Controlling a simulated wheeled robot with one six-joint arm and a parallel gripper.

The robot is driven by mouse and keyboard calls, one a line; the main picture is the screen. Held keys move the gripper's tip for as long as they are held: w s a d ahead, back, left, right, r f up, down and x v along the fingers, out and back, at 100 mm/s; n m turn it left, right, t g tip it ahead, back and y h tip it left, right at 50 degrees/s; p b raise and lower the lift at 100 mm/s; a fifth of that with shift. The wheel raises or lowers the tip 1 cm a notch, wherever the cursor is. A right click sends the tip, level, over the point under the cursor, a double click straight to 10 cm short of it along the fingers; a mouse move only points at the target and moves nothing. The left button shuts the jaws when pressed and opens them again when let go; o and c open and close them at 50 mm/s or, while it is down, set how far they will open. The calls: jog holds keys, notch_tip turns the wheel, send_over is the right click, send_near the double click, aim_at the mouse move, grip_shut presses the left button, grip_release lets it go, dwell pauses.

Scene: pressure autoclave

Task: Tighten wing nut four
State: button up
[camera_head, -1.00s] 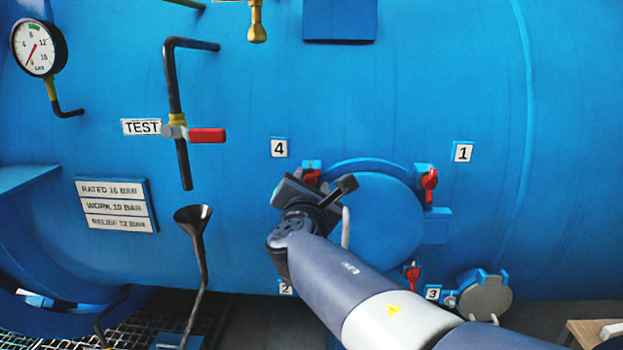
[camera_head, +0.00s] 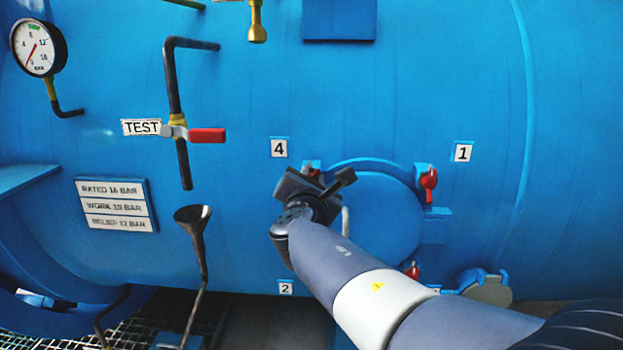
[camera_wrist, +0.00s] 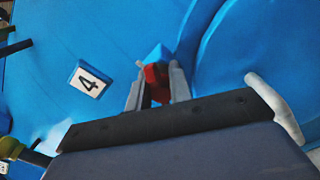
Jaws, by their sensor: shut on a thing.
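Wing nut four is red; a small part of it (camera_head: 312,174) shows above my gripper in the head view, at the upper left of the round blue door (camera_head: 385,215). In the wrist view the red wing nut (camera_wrist: 155,82) sits between the two grey fingers of my gripper (camera_wrist: 157,85), which is shut on it. A blue lug (camera_wrist: 160,54) shows just beyond the nut. The label 4 (camera_head: 279,148) is on the blue wall up and left of the nut, and it also shows in the wrist view (camera_wrist: 89,80). My wrist hides most of the nut in the head view.
Red wing nut one (camera_head: 429,184) is at the door's upper right, below label 1 (camera_head: 464,152). Another red nut (camera_head: 412,270) is partly hidden by my arm. A red-handled TEST valve (camera_head: 206,135) and a black funnel (camera_head: 193,215) stand left of my gripper.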

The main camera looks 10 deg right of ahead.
grip_shut()
jog(key=shift+f+b, duration=0.1)
jog(key=shift+b, duration=0.25)
